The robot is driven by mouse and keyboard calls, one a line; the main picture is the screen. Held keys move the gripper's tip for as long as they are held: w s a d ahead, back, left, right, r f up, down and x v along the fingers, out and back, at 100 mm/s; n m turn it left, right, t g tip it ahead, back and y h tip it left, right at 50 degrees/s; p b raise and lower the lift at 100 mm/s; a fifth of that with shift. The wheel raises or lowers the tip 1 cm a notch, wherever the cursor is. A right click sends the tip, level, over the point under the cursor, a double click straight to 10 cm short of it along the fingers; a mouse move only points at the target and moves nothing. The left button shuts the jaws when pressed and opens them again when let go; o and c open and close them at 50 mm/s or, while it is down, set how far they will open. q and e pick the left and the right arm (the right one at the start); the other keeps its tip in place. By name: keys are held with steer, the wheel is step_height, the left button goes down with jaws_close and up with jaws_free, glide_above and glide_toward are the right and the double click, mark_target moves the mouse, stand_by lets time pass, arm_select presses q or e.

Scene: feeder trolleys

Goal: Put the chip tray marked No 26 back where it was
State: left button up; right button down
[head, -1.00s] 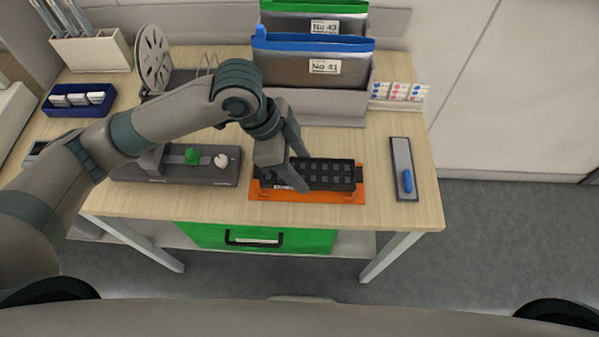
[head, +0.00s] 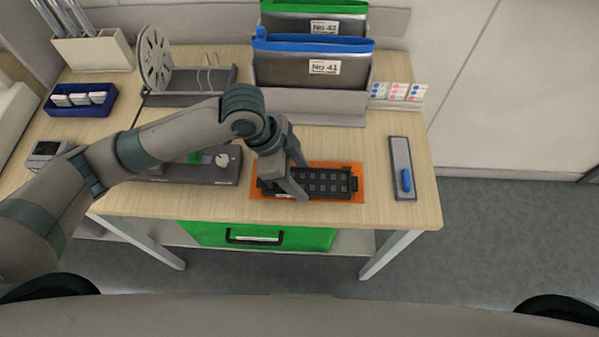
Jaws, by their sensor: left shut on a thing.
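A black chip tray (head: 328,183) with rows of square pockets lies over an orange mat (head: 345,199) near the table's front edge. I cannot read a No 26 mark on it. My left gripper (head: 297,185) is shut on the tray's left part, its fingers reaching down over it. The mat's orange rim shows on all sides of the tray. I cannot tell whether the tray touches the mat or hangs just above it. My right gripper is not in view.
Upright pouches marked No 41 (head: 311,68) and No 42 or 43 stand in a grey holder behind. A grey fixture (head: 222,174) with knobs is left of the mat. A grey strip with a blue handle (head: 406,180) lies right. A green case (head: 309,239) is below.

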arm_select(q)
steer(key=shift+f, duration=0.2)
steer(key=o, duration=1)
steer(key=shift+o, duration=0.7)
steer(key=shift+r, duration=0.7)
steer(key=b+v, duration=0.1)
steer(key=v, duration=1.1)
steer(key=shift+b, duration=0.35)
steer(key=shift+d, duration=0.1)
